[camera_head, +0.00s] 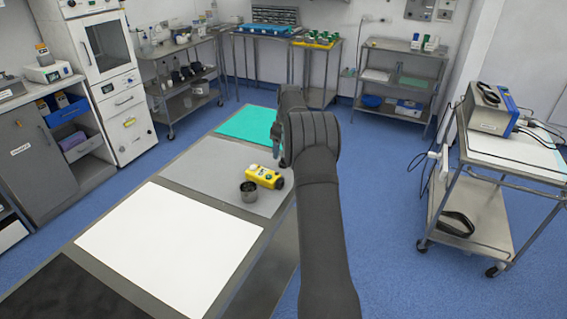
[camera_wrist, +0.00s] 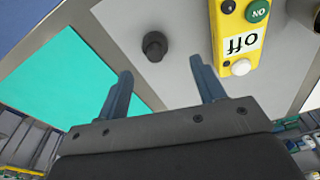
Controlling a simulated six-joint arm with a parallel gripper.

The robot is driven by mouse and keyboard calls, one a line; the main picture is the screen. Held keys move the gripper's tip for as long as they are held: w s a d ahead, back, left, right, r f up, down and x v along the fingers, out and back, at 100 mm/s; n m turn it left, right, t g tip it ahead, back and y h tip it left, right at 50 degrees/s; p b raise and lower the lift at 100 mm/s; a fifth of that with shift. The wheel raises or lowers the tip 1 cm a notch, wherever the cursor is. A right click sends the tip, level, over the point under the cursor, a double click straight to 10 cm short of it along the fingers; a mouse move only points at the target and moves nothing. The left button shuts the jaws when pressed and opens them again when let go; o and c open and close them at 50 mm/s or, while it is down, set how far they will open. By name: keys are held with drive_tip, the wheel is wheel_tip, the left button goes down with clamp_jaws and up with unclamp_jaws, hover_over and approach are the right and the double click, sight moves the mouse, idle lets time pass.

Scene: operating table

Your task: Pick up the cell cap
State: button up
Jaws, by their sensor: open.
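A small dark round cap (camera_wrist: 154,46), which I take to be the cell cap, stands on the grey mat in the wrist view. It is just beyond my fingertips and roughly between their lines. My gripper (camera_wrist: 161,72) is open, with two blue-grey fingers apart and nothing between them. In the head view my gripper (camera_head: 276,146) hangs over the far part of the grey mat (camera_head: 205,165). I cannot make out the cap there; my arm or gripper may hide it.
A yellow box (camera_head: 264,177) with an Off label is close to the right finger in the wrist view (camera_wrist: 240,40). A dark metal cup (camera_head: 248,193) stands beside it. A teal mat (camera_head: 246,122) lies beyond; a white mat (camera_head: 170,245) is nearer and clear.

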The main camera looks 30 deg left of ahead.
drive_tip(key=shift+w+f, duration=0.15)
drive_tip(key=shift+f, duration=1.2)
drive_tip(key=shift+w+f, duration=0.15)
drive_tip(key=shift+f, duration=1.2)
drive_tip(key=c, duration=1.1)
